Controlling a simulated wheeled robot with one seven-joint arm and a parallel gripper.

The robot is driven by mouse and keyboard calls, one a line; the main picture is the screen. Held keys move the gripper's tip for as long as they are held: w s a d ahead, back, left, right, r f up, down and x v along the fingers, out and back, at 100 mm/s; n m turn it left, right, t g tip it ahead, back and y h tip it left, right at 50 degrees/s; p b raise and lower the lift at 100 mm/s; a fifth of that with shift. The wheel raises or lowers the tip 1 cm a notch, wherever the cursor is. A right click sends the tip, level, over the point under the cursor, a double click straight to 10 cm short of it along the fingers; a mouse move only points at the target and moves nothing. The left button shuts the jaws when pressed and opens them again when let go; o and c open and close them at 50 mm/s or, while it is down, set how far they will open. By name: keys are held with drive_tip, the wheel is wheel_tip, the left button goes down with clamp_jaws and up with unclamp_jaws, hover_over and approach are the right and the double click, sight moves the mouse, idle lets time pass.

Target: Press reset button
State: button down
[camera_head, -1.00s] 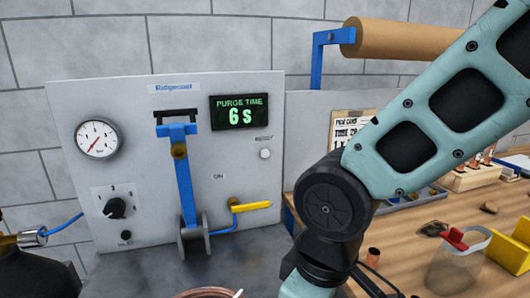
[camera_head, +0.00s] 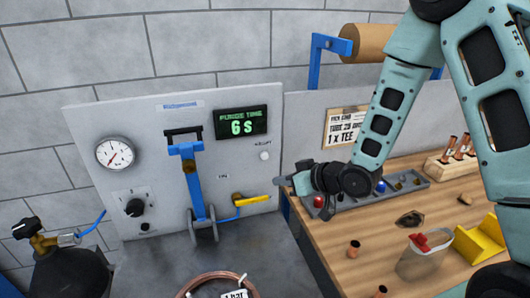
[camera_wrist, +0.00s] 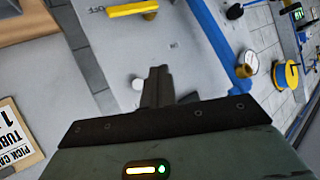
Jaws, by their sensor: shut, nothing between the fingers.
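The reset button is a small white round knob (camera_head: 264,156) on the right part of the grey upright panel (camera_head: 85,135), below the green display (camera_head: 241,122) reading "PURGE TIME 6 S". My gripper (camera_head: 281,182) is in front of the panel's right edge, below and slightly right of the button in the head view. In the wrist view the shut fingers (camera_wrist: 157,72) point at the panel, with nothing between them. The white button (camera_wrist: 138,83) shows just left of the fingers, apart from them as far as I can tell.
A yellow-handled valve (camera_head: 252,199) and a blue lever (camera_head: 194,185) stand out from the panel left of my gripper. A grey parts tray (camera_head: 405,187) lies on the wooden bench (camera_head: 385,225) under my arm. A pick card (camera_head: 341,128) hangs behind.

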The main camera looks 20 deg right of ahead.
sight(264, 156)
drive_tip(key=shift+w, duration=0.1)
drive_tip(key=w+p, duration=0.2)
drive_tip(key=w, duration=0.6)
drive_tip(key=shift+w, duration=0.3)
drive_tip(key=shift+w, duration=0.15)
idle(1.9)
drive_tip(key=shift+w, duration=0.3)
drive_tip(key=shift+w, duration=0.5)
idle(0.7)
drive_tip(key=shift+s, duration=0.95)
